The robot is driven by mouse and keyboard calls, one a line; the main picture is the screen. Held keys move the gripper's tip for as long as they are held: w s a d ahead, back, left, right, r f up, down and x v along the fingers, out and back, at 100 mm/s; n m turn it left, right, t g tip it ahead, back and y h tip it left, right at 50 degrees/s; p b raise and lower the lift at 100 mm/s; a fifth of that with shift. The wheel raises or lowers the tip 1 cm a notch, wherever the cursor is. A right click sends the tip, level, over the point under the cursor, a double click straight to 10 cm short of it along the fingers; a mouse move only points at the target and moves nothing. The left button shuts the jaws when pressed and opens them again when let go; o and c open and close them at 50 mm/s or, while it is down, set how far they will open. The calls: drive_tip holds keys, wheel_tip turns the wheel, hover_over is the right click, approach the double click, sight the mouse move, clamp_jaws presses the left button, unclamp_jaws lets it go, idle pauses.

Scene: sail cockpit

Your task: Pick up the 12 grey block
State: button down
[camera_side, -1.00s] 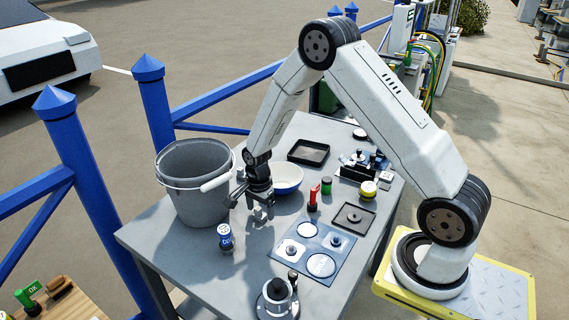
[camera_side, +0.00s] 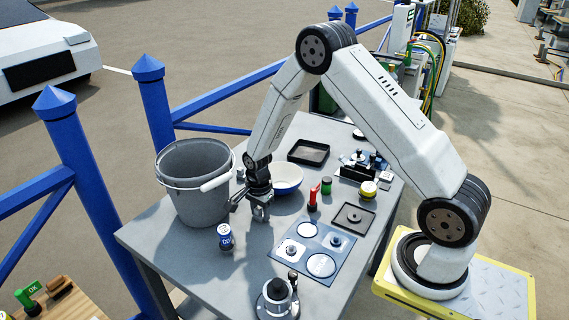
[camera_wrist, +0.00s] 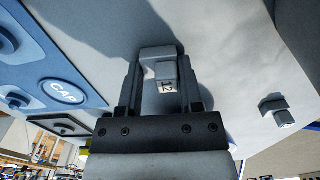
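The grey block marked 12 (camera_wrist: 167,76) shows in the wrist view between the two fingers of my gripper (camera_wrist: 162,82). It is a small stepped block with the dark number on its near part. The fingers stand apart on either side of it, with a visible gap on the left. Whether the right finger touches it is not clear. In the side view my gripper (camera_side: 260,213) is low over the table, right of the bucket, pointing down. The block is hard to make out there.
A grey bucket (camera_side: 196,205) stands left of my gripper and a white-blue bowl (camera_side: 287,178) behind it. A blue mat (camera_side: 300,262) lies to the right. Another small grey block (camera_wrist: 281,117) lies on the table.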

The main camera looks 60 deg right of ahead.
drive_tip(key=shift+r, duration=0.15)
drive_tip(key=shift+r, duration=0.85)
drive_tip(key=s+a+r, duration=0.2)
drive_tip(key=s+r, duration=0.9)
drive_tip(key=s, duration=0.3)
drive_tip(key=shift+w, duration=0.1)
idle(0.3)
